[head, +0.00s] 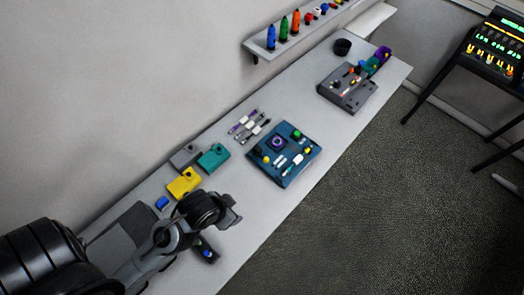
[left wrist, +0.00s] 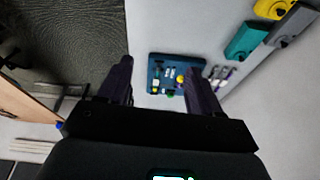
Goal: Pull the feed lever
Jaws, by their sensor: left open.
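I cannot pick out the feed lever for certain at this size. A blue panel (head: 256,171) with knobs and small coloured parts lies on the bench, and a grey control box (head: 340,98) with small knobs stands farther back. My left gripper (head: 233,208) is over the near part of the bench, short of the blue panel and apart from it. In the left wrist view its two fingers (left wrist: 160,85) are spread with nothing held, and the blue panel (left wrist: 154,68) shows beyond them. My right gripper is in neither view.
Yellow (head: 183,182), teal (head: 214,158) and grey (head: 185,156) boxes stand left of the blue panel. A small dark piece with a blue spot (head: 207,252) is near the front edge. A wall shelf (head: 262,48) holds coloured bottles.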

